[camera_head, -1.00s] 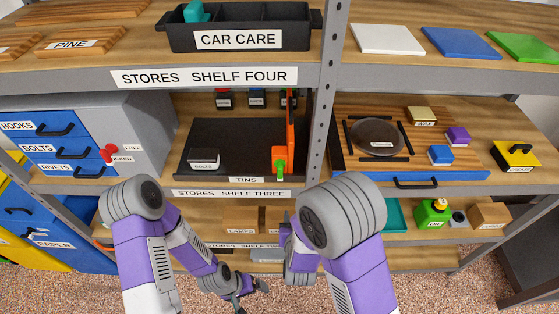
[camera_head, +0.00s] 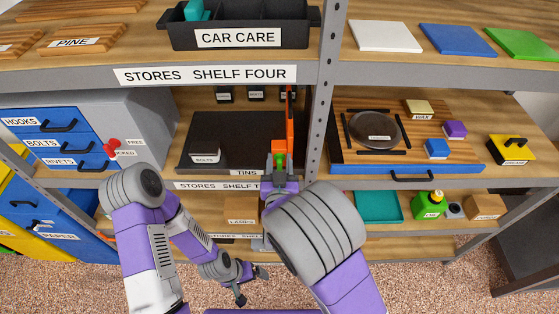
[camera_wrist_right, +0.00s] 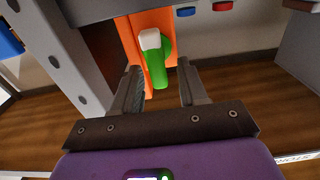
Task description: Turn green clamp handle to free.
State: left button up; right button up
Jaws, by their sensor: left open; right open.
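The green clamp handle (camera_wrist_right: 156,75) shows in the right wrist view, hanging down from a green pivot with a white block beside it, on an orange upright (camera_wrist_right: 129,38). In the head view the orange upright (camera_head: 290,112) stands at the dark tray, and the handle (camera_head: 282,161) is partly hidden by my right gripper. My right gripper (camera_wrist_right: 160,70) is open, with one finger on each side of the handle in the picture; I see no clear contact. In the head view my right gripper (camera_head: 279,172) is just below the handle. My left gripper (camera_head: 252,286) is open and empty, low above the floor.
A grey shelf post (camera_head: 318,110) stands close to the right of the clamp. At left is a cabinet with blue drawers and a red knob (camera_head: 112,147). A blue-fronted board (camera_head: 410,169) lies right of the post.

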jog(key=shift+w, duration=0.25)
jog(key=shift+c, duration=0.3)
grip_shut()
